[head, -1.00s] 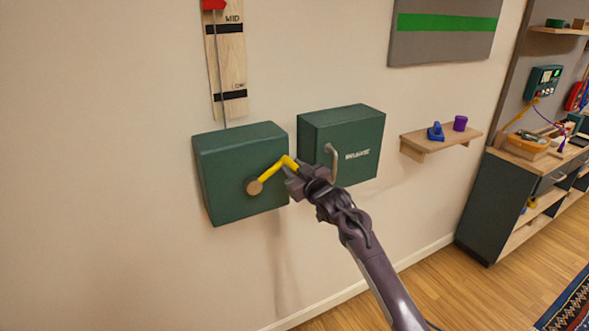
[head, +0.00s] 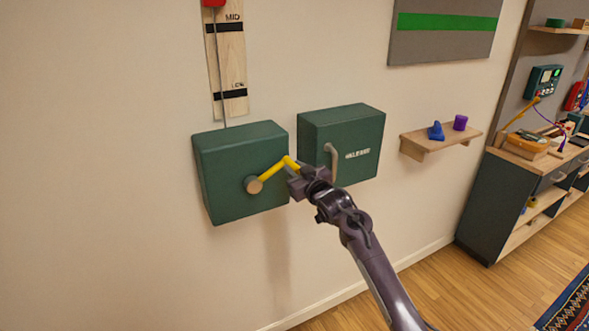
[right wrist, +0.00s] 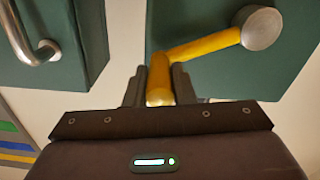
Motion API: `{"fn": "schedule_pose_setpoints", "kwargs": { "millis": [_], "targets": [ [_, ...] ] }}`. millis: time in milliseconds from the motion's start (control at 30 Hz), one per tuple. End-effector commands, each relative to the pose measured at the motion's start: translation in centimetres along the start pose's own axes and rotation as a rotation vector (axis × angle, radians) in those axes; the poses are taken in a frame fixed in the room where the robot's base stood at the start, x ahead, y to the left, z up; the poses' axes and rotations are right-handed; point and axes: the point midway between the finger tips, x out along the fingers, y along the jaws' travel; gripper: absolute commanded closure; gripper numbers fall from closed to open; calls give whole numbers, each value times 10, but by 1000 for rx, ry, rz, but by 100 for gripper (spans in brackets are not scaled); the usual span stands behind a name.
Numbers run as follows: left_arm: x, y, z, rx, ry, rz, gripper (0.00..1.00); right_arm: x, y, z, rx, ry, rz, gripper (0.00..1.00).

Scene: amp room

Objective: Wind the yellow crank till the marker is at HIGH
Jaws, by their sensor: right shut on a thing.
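The yellow crank (head: 273,172) sticks out from the front of the left green box (head: 225,165) on the wall. Its round hub (head: 253,185) is at lower left and its arm rises to the right. My right gripper (head: 295,172) is shut on the handle end of the crank; in the right wrist view the fingers (right wrist: 160,88) stand on both sides of the yellow handle (right wrist: 159,80). The red marker (head: 213,3) is at the top edge of the head view, above the MID band (head: 224,27) of the wooden scale (head: 230,62). The HIGH mark is out of view.
A second green box (head: 365,135) with a grey handle (head: 332,160) is close to the right of my right gripper. A small wall shelf (head: 440,138) and a workbench (head: 500,200) stand farther right. The wall below the boxes is clear.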

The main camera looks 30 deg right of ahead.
Motion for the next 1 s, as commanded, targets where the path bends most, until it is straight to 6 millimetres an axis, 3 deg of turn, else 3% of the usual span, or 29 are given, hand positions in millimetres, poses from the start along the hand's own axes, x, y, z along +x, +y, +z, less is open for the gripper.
{"fn": "schedule_pose_setpoints", "kwargs": {
  "millis": [533,1000],
  "targets": [
    [18,0,2,0,0,0,55,-1,-4,60,430,-15,0,100],
    [31,0,3,0,0,0,55,-2,-28,110,879,-20,1,100]
  ]
}}
